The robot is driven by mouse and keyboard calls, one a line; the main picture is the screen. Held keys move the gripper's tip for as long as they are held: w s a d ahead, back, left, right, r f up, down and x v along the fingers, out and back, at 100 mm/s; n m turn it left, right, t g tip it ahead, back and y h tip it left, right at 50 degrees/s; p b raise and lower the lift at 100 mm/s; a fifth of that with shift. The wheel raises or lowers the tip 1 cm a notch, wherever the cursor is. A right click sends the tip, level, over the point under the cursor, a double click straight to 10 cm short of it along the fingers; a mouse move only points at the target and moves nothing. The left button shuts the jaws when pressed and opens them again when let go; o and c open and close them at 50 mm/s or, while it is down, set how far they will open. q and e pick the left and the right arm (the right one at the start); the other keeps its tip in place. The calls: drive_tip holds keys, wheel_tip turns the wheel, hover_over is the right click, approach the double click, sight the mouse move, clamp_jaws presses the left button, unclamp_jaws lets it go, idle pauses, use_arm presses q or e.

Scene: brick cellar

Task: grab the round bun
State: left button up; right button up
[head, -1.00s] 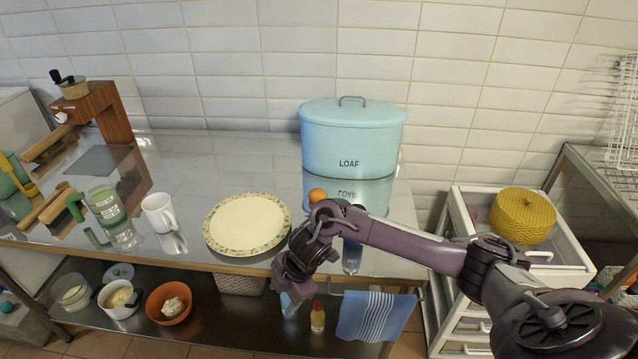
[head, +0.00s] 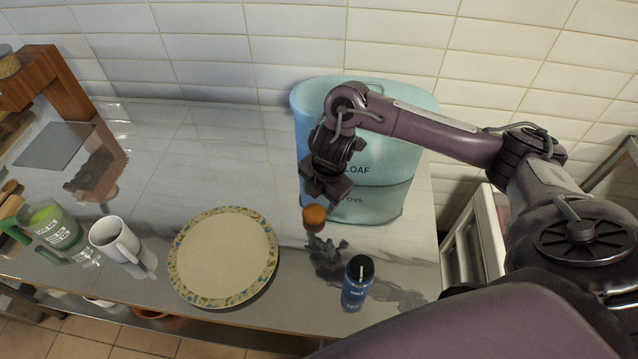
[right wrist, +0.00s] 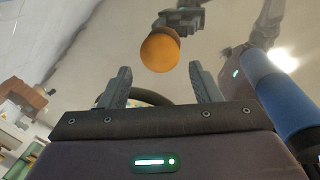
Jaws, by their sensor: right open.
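The round bun (head: 314,215) is small and orange-brown. It sits on the shiny counter in front of the blue bread bin. My right gripper (head: 326,192) hangs just above and beside it in the head view, pointing down. In the right wrist view the bun (right wrist: 160,52) shows beyond the open fingers (right wrist: 160,75), lined up with the gap between them. The gripper looks empty, with no visible contact. My left gripper is in neither view.
The light blue bread bin (head: 390,203) stands close behind the right gripper. A patterned plate (head: 222,258) and white mug (head: 114,240) are to the left.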

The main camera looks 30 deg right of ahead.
sight(314, 211)
drive_tip(key=shift+w+r, duration=0.1)
drive_tip(key=shift+r, duration=0.05)
drive_tip(key=f, duration=0.1)
drive_tip(key=f+b, duration=0.1)
drive_tip(key=f, duration=0.1)
drive_tip(key=shift+a+f+b, duration=0.2)
drive_tip(key=shift+a+b, duration=0.1)
drive_tip(key=shift+a, duration=0.1)
drive_tip(key=f, duration=0.3)
drive_tip(key=shift+w+a+f, duration=0.25)
drive_tip(key=shift+w+f, duration=0.1)
drive_tip(key=shift+w, duration=0.05)
drive_tip(key=c, duration=0.6)
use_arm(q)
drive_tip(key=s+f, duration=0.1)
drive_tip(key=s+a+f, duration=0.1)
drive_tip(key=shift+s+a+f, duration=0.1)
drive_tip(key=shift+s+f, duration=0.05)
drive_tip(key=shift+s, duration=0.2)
